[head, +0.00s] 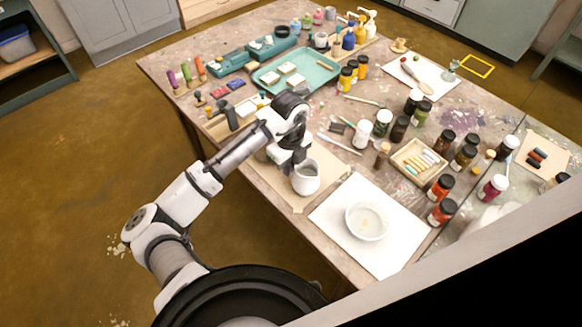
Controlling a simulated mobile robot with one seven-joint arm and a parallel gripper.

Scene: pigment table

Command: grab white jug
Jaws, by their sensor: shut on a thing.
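The white jug (306,179) is near the front edge of the table, over a tan sheet of paper (327,166). It looks upright, with its dark round opening facing up. My gripper (297,161) is at the jug's upper back side, shut on it. The arm reaches in from the left and hides part of the jug's far side and the fingertips. I cannot tell whether the jug's base touches the sheet.
A white bowl (367,221) stands on a white sheet (399,240) to the right. Several paint jars, including a white one (362,134), and a tray of chalks (419,163) stand behind and right. A teal tray (297,77) lies farther back. The floor at left is clear.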

